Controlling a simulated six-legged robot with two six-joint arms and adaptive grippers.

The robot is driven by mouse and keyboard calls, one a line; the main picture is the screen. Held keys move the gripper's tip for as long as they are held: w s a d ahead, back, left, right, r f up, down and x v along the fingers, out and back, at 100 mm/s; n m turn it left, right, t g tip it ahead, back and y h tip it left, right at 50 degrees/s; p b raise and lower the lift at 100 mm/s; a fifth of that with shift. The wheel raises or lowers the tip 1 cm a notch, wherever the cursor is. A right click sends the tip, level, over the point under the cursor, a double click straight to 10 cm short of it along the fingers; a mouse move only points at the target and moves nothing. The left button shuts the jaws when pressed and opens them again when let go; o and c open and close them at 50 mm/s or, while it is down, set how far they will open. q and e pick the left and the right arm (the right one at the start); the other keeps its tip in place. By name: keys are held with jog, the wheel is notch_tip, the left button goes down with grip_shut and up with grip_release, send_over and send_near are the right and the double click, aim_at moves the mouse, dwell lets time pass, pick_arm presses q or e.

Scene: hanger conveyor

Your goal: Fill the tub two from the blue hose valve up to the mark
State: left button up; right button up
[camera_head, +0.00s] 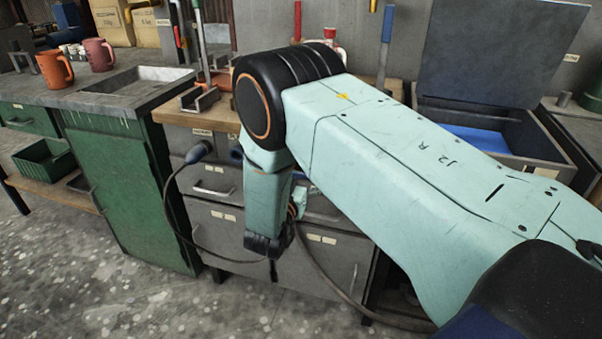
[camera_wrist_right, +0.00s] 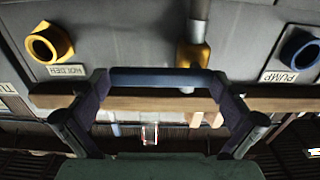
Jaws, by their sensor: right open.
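My right arm reaches in from the right across the middle of the head view, its wrist hanging in front of grey drawers; its gripper cannot be made out there. In the right wrist view my right gripper (camera_wrist_right: 161,82) is open, its dark fingers apart at left and right. A blue bar spans between them; I cannot tell whether it touches them. A blue ring (camera_wrist_right: 298,52) beside a PUMP label and a yellow ring (camera_wrist_right: 48,43) beside a HOLDER label show beyond. I cannot identify the tub, its mark or the blue hose valve for certain. My left gripper is not in view.
A grey recessed basin (camera_head: 137,80) is in the left worktop, beside orange (camera_head: 54,69) and pink (camera_head: 98,54) mugs. A blue-ended plug (camera_head: 198,152) with a dark cable hangs before the drawers. An open grey box (camera_head: 485,100) stands right. The speckled floor is clear at lower left.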

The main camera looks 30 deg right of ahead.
jog(key=c, duration=1.4)
jog(key=shift+r, duration=0.1)
